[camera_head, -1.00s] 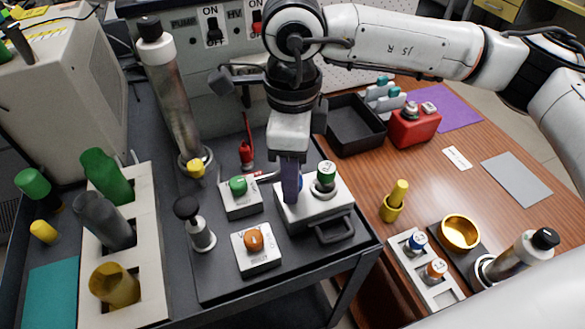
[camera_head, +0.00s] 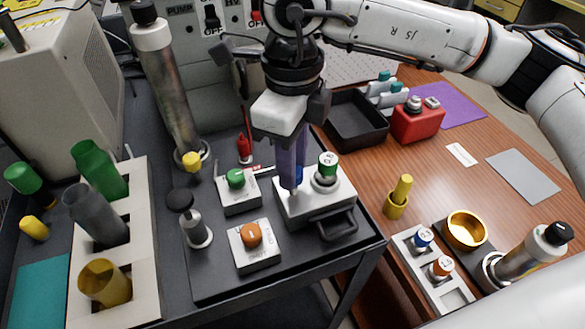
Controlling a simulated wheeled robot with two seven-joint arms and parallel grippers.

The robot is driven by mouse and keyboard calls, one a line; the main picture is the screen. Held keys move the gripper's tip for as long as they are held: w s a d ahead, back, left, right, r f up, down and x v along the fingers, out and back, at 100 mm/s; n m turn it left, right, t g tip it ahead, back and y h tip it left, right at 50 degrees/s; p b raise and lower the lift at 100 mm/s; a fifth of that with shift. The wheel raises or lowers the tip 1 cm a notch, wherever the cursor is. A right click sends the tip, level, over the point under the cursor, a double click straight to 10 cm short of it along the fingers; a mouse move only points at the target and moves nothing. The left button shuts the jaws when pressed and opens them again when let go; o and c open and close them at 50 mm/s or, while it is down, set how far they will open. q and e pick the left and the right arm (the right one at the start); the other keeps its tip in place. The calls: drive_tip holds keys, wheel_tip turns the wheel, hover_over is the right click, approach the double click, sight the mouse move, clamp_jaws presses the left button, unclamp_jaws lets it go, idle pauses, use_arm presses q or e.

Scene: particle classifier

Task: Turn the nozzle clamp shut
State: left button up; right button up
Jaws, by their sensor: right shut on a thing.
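A pale block (camera_head: 314,203) with a dark front handle stands on the dark cart top, right of centre. My right gripper (camera_head: 290,182) points down over its left part. Its purplish fingers are shut on a small blue piece (camera_head: 292,178), which is mostly hidden between them. I take this blue piece for the nozzle clamp, but its shape and angle cannot be made out. My left gripper is not in view.
Left of the block stand a green-knob box (camera_head: 236,179), an orange-knob box (camera_head: 252,235) and a black-topped metal post (camera_head: 195,230). A tall metal cylinder (camera_head: 168,95) rises behind them. A black tray (camera_head: 354,122) lies on the wooden table to the right.

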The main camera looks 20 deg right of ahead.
drive_tip(key=m+b, duration=0.2)
drive_tip(key=m, duration=0.1)
drive_tip(key=shift+f+m, duration=0.1)
drive_tip(key=shift+m, duration=0.3)
drive_tip(key=m+b, duration=0.2)
drive_tip(key=shift+m, duration=0.4)
drive_tip(key=shift+m+b, duration=0.4)
drive_tip(key=shift+m, duration=0.5)
drive_tip(key=m+b, duration=0.1)
drive_tip(key=m, duration=0.2)
drive_tip(key=shift+w+d, duration=0.1)
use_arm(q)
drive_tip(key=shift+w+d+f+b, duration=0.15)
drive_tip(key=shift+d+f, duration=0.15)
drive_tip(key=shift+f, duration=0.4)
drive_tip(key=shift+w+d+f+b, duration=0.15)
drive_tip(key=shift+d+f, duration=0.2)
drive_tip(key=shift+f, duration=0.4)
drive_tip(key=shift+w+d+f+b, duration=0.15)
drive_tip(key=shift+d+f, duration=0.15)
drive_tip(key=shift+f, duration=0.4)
use_arm(e)
drive_tip(key=shift+r+m, duration=0.2)
drive_tip(key=shift+m, duration=1.3)
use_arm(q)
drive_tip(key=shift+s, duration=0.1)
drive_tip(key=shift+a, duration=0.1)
